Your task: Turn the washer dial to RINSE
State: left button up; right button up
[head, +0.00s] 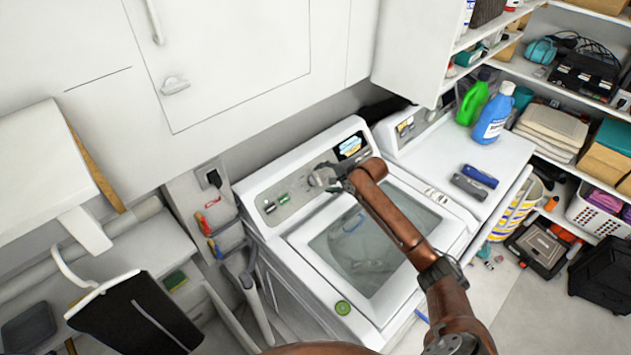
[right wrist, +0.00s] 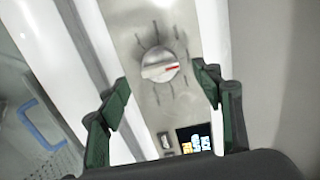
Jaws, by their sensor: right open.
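The washer (head: 330,235) is a white top-loader with a glass lid and a grey control panel along its back. Its round dial (head: 322,177) sits mid-panel, partly covered by my right gripper in the head view. In the right wrist view the dial (right wrist: 160,64) is silver, with a red mark pointing right and tick lines around it; any labels are too blurred to read. My right gripper (head: 332,180) is open at the panel. Its green fingertips (right wrist: 162,88) stand on either side just short of the dial, with nothing between them. My left gripper is out of view.
A small display (right wrist: 195,138) lights up beside the dial. A second white machine (head: 455,165) stands to the right, with a green bottle (head: 473,100) and a blue bottle (head: 493,115) on it. White cabinets (head: 230,60) are behind and above the washer.

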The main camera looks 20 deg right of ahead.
aim_at(318, 180)
jog(key=shift+x, duration=3.05)
jog(key=shift+d, duration=0.1)
jog(key=shift+c, duration=0.7)
jog(key=c, duration=1)
